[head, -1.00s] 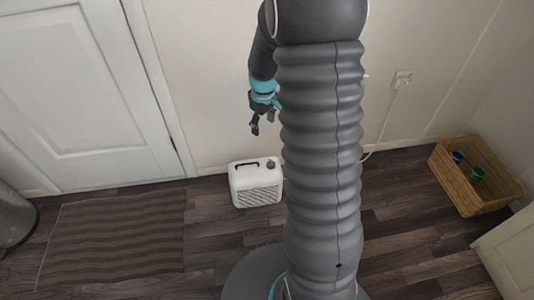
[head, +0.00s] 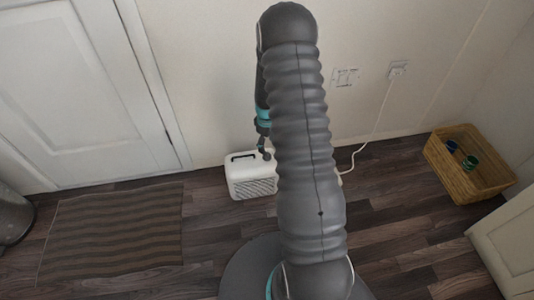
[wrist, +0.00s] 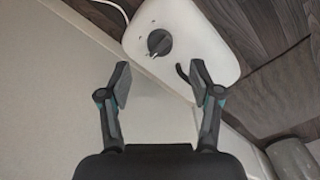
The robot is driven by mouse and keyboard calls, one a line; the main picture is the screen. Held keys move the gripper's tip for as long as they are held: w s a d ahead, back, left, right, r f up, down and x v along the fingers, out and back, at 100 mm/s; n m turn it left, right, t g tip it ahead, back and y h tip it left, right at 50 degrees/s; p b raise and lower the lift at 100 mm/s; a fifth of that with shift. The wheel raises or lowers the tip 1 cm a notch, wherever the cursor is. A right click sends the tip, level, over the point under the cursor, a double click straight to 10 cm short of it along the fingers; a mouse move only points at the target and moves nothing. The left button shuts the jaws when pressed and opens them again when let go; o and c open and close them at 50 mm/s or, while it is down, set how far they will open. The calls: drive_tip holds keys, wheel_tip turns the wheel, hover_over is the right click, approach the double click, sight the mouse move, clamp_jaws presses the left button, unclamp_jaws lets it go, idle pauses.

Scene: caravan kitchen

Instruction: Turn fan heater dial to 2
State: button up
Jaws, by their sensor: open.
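The fan heater (head: 251,178) is a white box with a front grille and a dark top handle. It stands on the floor against the wall in the head view. In the wrist view its white top (wrist: 195,35) shows at the upper middle, with the round dark dial (wrist: 159,43) on it. The dial has a pale pointer mark; its setting numbers are too small to read. My gripper (wrist: 160,82) is open and empty, its two fingers spread just short of the dial. In the head view my gripper (head: 266,153) is right above the heater's top, partly hidden by my arm.
A white cord (head: 374,130) runs from a wall socket (head: 398,69) down behind my arm. A wicker basket (head: 470,178) with cups stands at the right. A striped mat (head: 112,238) lies left of the heater, before a white door (head: 82,85).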

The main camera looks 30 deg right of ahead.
sight(267, 154)
wheel_tip(267, 154, down, 6)
drive_tip(key=shift+f, duration=0.25)
drive_tip(key=c, duration=1.2)
